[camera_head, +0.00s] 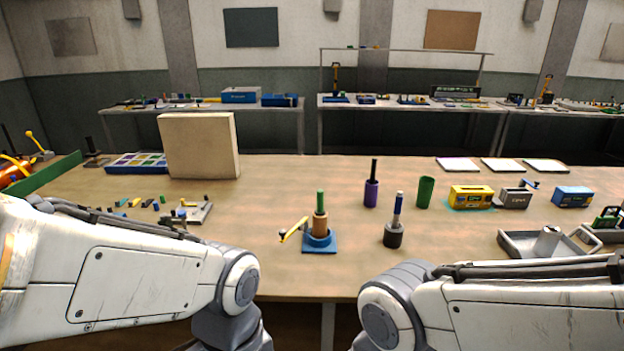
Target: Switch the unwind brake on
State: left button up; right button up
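A small stand with a square blue base (320,243) is on the table near the middle front. A brown roll (320,223) with a green rod (320,199) on top stands upright in it. A yellow-tipped lever (293,230) sticks out from the stand's left side, angled up; it looks like the brake lever, but I cannot read a label or tell its on or off setting. Both my arms reach in from the sides with elbows at the table's front edge. Neither of my grippers is in view, and nothing shows touching the stand.
Right of the stand are a dark holder (393,236) with a blue-handled tool, a purple holder (371,194) and a green cup (425,191). Farther right are small boxes and a grey tray (512,241). A beige block (199,146) stands back left.

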aim_at(282, 233)
jog(key=u, duration=0.05)
jog(key=i, duration=1.35)
jog(key=z, duration=0.05)
